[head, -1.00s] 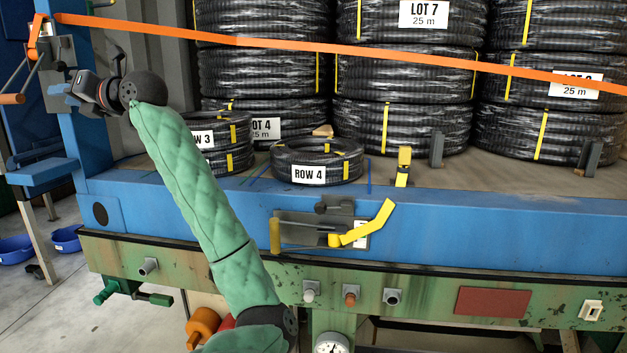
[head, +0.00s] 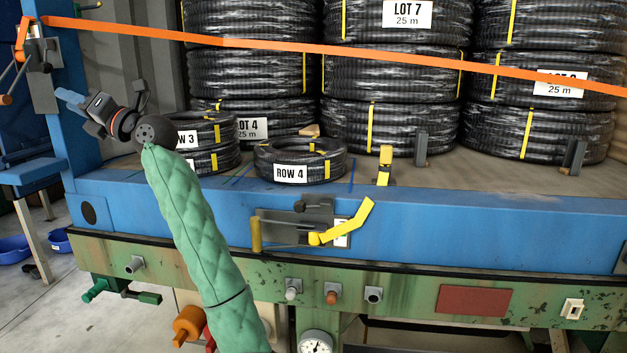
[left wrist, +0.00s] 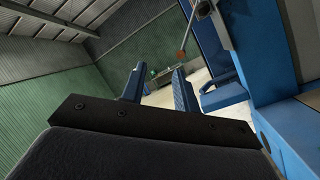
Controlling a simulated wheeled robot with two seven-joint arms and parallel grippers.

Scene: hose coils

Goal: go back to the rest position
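My left gripper (head: 72,98) is at the upper left of the head view, in front of the blue post and pointing left, away from the hose coils. In the left wrist view its two blue fingers (left wrist: 158,86) stand apart with nothing between them, so it is open and empty. My green-sleeved left arm rises from the bottom of the head view, passing in front of the blue deck edge. My right gripper is in neither view.
The ROW 4 coil (head: 300,160) lies on the deck; the ROW 3 coils (head: 205,160) are partly behind my arm. Large wrapped coils (head: 390,85) stand behind an orange strap (head: 300,48). A yellow-handled latch (head: 345,222) sits on the blue edge (head: 450,220).

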